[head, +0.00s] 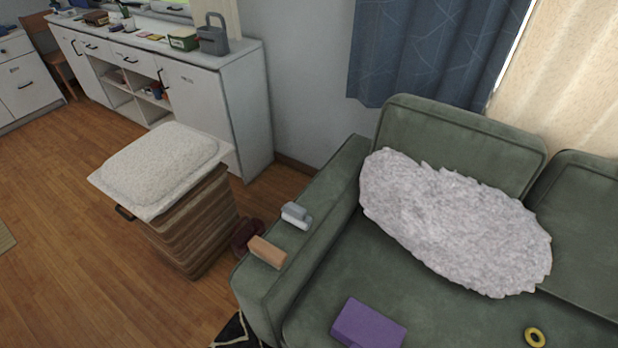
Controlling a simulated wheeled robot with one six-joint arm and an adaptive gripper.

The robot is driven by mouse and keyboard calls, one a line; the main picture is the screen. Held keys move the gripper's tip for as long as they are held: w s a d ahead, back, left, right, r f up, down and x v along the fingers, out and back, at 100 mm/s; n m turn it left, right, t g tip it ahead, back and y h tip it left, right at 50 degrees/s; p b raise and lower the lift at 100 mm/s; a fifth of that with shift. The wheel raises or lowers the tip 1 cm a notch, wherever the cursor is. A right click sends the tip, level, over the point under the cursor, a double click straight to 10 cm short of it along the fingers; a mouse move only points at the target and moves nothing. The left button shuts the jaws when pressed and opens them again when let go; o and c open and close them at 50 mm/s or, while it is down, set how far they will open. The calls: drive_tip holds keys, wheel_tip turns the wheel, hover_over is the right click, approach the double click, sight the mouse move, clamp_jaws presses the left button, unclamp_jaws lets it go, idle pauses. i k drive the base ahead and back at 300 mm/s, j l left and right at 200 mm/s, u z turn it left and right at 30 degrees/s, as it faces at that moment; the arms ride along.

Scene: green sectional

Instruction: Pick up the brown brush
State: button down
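A brown, block-shaped object (267,252), which looks like the brown brush, lies on the left armrest of the green sofa (330,192), near its outer edge. Its bristles cannot be made out. A grey and white object (296,215) of similar size lies on the same armrest, a little farther back and apart from it. My gripper is not in view.
A purple block (369,325) and a yellow ring (535,337) lie on the seat. A fluffy grey cushion (455,220) leans on the backrest. A wicker hamper (190,225) with a white top stands left of the armrest. A dark red object (246,234) is between them.

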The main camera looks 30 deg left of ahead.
sight(272, 254)
drive_tip(key=k+j+u, duration=0.15)
drive_tip(key=u, duration=0.35)
drive_tip(key=k+j+u, duration=0.1)
drive_tip(key=j+u, duration=0.2)
drive_tip(key=u, duration=0.2)
drive_tip(key=z, duration=1)
